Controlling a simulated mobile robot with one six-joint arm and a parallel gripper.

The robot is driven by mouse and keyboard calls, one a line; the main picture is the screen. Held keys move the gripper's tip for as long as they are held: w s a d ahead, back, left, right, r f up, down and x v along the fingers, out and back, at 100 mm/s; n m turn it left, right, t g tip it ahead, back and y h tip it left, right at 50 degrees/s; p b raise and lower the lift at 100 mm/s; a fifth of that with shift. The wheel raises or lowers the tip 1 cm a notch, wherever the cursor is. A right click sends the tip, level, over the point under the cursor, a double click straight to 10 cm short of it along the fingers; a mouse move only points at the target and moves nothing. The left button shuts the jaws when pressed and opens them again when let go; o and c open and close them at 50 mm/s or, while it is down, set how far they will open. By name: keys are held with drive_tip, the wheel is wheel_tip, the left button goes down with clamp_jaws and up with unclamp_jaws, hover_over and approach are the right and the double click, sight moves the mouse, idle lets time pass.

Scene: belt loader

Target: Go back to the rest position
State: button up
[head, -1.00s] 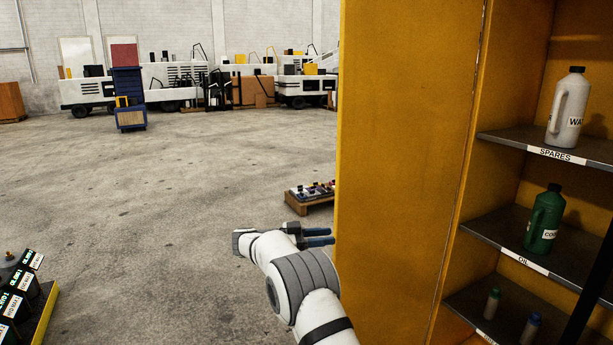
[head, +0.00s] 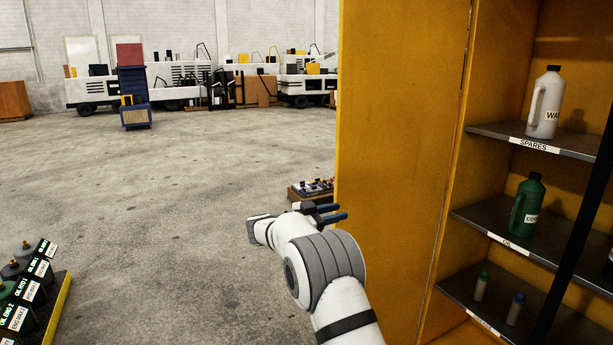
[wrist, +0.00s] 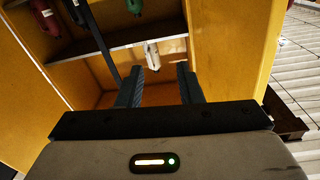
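My gripper (head: 333,213) is at the end of my white arm, in front of the open yellow cabinet door (head: 395,170) in the head view. In the wrist view my gripper (wrist: 160,85) has its two dark fingers apart with nothing between them. The cabinet interior lies beyond the fingers there, and a white bottle (wrist: 152,56) shows past the gap, out of the grip.
The cabinet shelves hold a white jug (head: 545,103), a green jug (head: 526,205) and two small bottles (head: 515,309). A low crate of items (head: 312,188) stands behind my gripper. Labelled containers (head: 25,290) stand at lower left. Open concrete floor (head: 180,200) lies between.

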wheel_tip(320, 180, up, 12)
drive_tip(key=w+d+n+t+y, duration=0.1)
drive_tip(key=n+t+y, duration=0.7)
drive_tip(key=t+y, duration=0.2)
drive_tip(key=s+n+y, duration=0.3)
drive_tip(key=s+y, duration=0.2)
drive_tip(key=s+d+f+n+g, duration=0.1)
drive_tip(key=s+f+g, duration=0.4)
drive_tip(key=s, duration=0.9)
drive_tip(key=s+d+f+n+g+y, duration=0.1)
drive_tip(key=s+d+f+g, duration=0.2)
drive_tip(key=s+f, duration=0.4)
drive_tip(key=s+d+f+n+g+y, duration=0.1)
drive_tip(key=s+f+g, duration=0.5)
drive_tip(key=s, duration=1.5)
drive_tip(key=shift+d+f+n+g, duration=0.3)
drive_tip(key=shift+d+n, duration=0.1)
drive_tip(key=shift+d, duration=0.45)
